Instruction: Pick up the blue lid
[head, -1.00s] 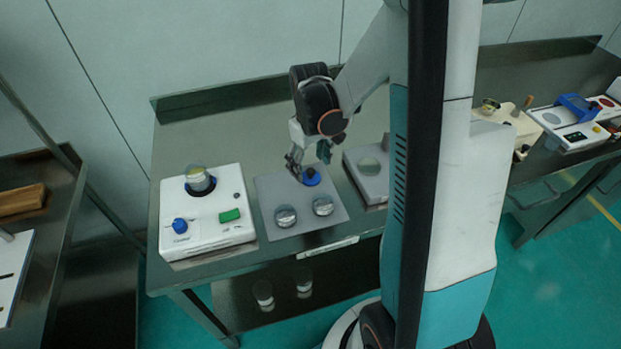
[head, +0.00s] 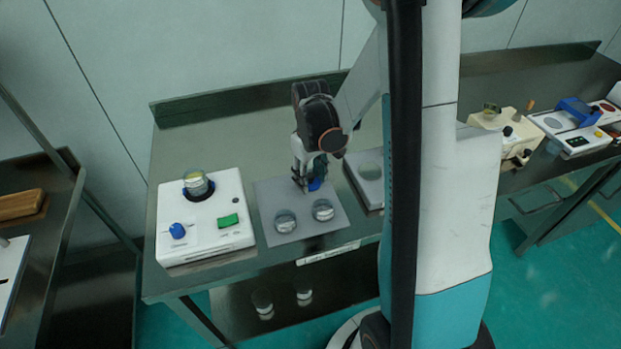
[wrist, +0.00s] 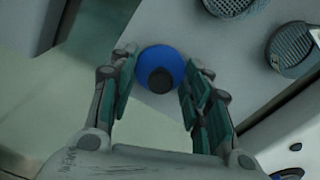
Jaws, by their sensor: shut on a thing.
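The blue lid (head: 316,184) is round with a black knob on top. In the head view it is partly hidden by my gripper (head: 308,185), at the back part of the grey mat. In the wrist view the lid (wrist: 155,58) and its knob (wrist: 161,80) show between the two green-padded fingers of my gripper (wrist: 162,62). My gripper is shut on the lid from both sides. Whether the lid touches the mat or is just above it, I cannot tell.
The grey mat (head: 300,229) holds two round metal sieves, the left one (head: 285,221) and the right one (head: 323,210). A white device (head: 215,232) with a blue knob stands to the left. A grey slab (head: 358,188) stands close on the right. The table behind is clear.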

